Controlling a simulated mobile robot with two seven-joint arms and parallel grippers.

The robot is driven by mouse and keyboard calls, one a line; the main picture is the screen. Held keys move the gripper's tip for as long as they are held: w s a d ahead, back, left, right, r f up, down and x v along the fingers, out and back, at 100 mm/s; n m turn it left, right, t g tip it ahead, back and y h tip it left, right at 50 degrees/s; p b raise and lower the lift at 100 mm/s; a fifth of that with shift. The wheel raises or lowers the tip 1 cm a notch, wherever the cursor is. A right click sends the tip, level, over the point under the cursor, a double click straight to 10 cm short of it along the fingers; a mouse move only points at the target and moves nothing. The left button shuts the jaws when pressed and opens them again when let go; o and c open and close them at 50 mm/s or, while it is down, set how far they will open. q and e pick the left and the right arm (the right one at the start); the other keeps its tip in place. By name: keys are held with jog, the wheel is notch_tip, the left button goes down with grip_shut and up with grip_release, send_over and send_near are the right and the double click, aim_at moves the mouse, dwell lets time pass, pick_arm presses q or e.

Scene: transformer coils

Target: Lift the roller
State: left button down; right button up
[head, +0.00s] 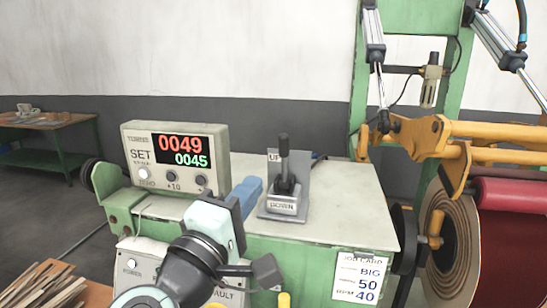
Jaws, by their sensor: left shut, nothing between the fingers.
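A control lever (284,158) with a black handle stands upright on a grey plate marked UP at the top and DOWN at the bottom, on top of the green machine. My left gripper (250,190) is shut and empty, left of the lever and apart from it in the picture. A red cylinder (512,195), which may be the roller, sits at the right edge, partly cut off. Orange arms (450,142) reach over it from the green frame, with cylinders above. I cannot tell whether the red cylinder is raised. My right gripper is not in view.
A display box (176,152) reading 0049 and 0045 stands left on the machine top (345,205). The top right of the lever is clear. A wound coil (450,240) stands at right. A job card (360,278) hangs in front. A green table (55,130) stands far left.

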aim_at(281, 148)
pick_arm(q)
jog(key=p+x, duration=0.2)
jog(key=x, duration=0.8)
